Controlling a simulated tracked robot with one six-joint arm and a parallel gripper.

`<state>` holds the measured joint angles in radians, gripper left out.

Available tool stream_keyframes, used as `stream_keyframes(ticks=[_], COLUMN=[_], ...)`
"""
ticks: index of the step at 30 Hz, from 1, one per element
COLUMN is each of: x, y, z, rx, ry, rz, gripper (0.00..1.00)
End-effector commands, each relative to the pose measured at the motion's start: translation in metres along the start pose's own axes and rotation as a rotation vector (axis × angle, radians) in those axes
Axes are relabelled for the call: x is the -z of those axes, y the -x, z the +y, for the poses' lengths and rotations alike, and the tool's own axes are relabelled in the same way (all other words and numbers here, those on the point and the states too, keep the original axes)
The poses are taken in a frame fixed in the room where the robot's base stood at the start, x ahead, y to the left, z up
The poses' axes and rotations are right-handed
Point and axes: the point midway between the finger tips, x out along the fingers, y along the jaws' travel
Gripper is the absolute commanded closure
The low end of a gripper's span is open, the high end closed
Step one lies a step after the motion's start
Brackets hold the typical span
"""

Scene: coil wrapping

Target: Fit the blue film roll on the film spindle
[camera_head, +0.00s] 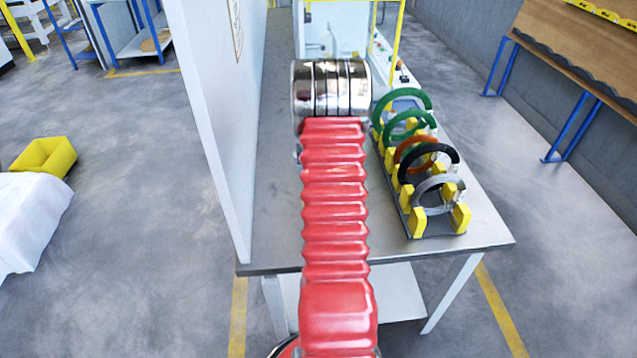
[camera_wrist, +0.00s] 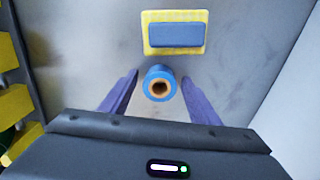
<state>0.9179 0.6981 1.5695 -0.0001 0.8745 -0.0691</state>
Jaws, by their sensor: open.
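The blue film roll (camera_wrist: 160,83) shows in the wrist view, standing on the grey table with its brown core opening facing the camera. My gripper (camera_wrist: 160,88) is open, with one dark finger on each side of the roll. Gaps show between both fingers and the roll, so it does not appear gripped. In the head view my red arm covers the middle of the table, and the gripper and roll are hidden behind it. I cannot make out the film spindle in either view.
A yellow pad with a blue block (camera_wrist: 175,33) lies just beyond the roll. A rack of coloured coils (camera_head: 418,215) on yellow supports stands on the table's right side. A white panel (camera_head: 215,110) borders the table on the left. A machine (camera_head: 335,30) stands at the far end.

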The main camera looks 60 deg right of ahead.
Motion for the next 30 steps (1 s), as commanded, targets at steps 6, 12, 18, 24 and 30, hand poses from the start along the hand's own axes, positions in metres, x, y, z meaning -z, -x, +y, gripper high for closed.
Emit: stream_keyframes(ticks=[6, 12, 18, 24, 30], x=[0.000, 0.000, 0.001, 0.001, 0.001], y=[0.001, 0.011, 0.039, 0.074, 0.105], z=[0.000, 0.000, 0.000, 0.000, 0.000], rx=[0.000, 0.000, 0.000, 0.000, 0.000], ry=[0.000, -0.001, -0.001, -0.001, -0.001], rz=[0.000, 0.001, 0.004, 0.004, 0.003], gripper=[0.44, 0.44, 0.44, 0.44, 0.44])
